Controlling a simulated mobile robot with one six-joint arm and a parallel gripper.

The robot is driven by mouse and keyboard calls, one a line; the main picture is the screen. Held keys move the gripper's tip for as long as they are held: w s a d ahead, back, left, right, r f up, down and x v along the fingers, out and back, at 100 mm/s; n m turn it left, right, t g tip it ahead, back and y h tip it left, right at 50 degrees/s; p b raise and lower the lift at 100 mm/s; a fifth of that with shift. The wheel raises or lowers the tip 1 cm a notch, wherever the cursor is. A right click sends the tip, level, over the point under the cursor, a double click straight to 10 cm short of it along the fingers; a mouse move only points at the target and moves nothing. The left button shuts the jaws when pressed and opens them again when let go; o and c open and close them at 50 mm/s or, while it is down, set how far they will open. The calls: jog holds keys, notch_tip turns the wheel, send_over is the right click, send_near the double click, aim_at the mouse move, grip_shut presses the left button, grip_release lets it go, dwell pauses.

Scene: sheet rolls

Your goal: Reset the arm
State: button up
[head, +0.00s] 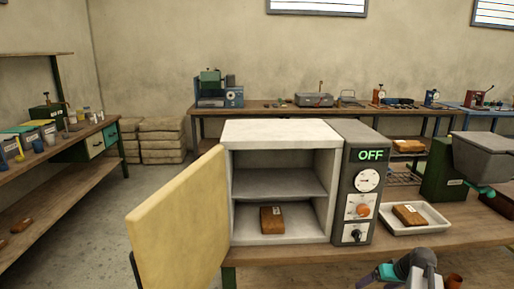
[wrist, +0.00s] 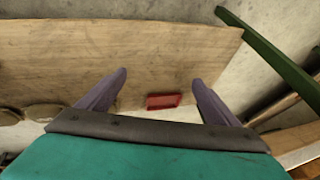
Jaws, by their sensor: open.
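My gripper (wrist: 160,79) shows in the wrist view with its two purple fingers spread wide apart. Nothing is between the fingertips, so it is open and empty. Beyond the fingers is a wooden surface, with a small red object (wrist: 164,100) near its edge. In the head view, part of my arm shows at the bottom edge, right of centre, in front of the bench. The rest of the arm is cut off by the frame.
An oven (head: 280,133) stands on the wooden bench, its yellowish door (head: 178,222) swung open to the left. A brown block (head: 271,220) lies inside; its display reads OFF. A white tray (head: 436,226) holds another brown block (head: 409,214). A grey-green machine (head: 440,178) stands at right.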

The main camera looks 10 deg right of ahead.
jog(key=s+a+f+g+p, duration=0.1)
jog(key=s+a+f+g, duration=0.3)
jog(key=a+f, duration=0.7)
jog(key=s+a+f+g, duration=0.2)
jog(key=s+a+f, duration=0.6)
jog(key=a, duration=0.5)
jog(key=s+a+f+g, duration=0.1)
jog(key=s+a+f, duration=0.2)
jog(key=s, duration=0.3)
jog(key=s+a+f+n+g+h+p, duration=0.1)
jog(key=s+a+f+g, duration=0.1)
jog(key=s, duration=0.5)
jog(key=s+a+f+g+h, duration=0.1)
jog(key=s+a+f, duration=0.3)
jog(key=s, duration=0.3)
jog(key=shift+a+f, duration=0.25)
jog(key=shift+f, duration=0.45)
